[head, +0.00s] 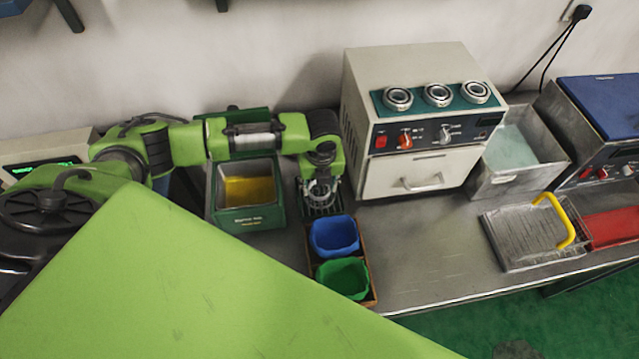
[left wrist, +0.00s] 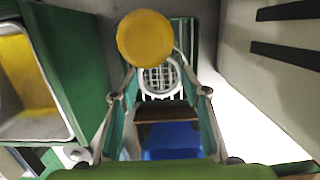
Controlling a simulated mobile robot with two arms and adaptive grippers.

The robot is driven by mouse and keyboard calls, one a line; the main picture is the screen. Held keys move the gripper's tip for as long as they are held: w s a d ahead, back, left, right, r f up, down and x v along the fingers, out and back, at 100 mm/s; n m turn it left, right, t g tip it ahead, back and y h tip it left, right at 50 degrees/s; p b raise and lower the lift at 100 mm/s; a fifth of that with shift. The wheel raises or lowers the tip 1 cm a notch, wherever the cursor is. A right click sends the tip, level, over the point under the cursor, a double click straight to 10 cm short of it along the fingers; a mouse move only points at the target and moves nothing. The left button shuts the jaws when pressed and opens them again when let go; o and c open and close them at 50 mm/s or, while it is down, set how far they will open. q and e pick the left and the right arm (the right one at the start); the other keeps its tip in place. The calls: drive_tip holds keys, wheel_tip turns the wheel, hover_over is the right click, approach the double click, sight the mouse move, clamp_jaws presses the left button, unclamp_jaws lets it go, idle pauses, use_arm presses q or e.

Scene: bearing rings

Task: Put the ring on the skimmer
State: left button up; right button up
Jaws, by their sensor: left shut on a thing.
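My left gripper (head: 320,190) points down over a small green slatted rack (head: 306,208) between the green bin and the white machine. A flat grey tray-like piece with a yellow curved handle, which looks like the skimmer (head: 515,240), lies at the bench's right. My right gripper is not in view.
Blue (head: 334,235) and green (head: 343,277) cups sit in a wooden holder. A green bin (head: 250,220) with yellow contents stands left. The white machine (head: 405,178) carries three metal rings (head: 438,95). A metal basin (head: 510,160) stands right. The bench (head: 430,240) is clear before the machine.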

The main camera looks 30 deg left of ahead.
use_arm(q)
drive_tip(key=shift+f, duration=0.3)
idle(0.6)
drive_tip(key=o, duration=1.2)
drive_tip(key=shift+c, duration=0.2)
drive_tip(key=shift+r, duration=0.1)
wheel_tip(320, 180, up, 6)
drive_tip(key=p, duration=0.6)
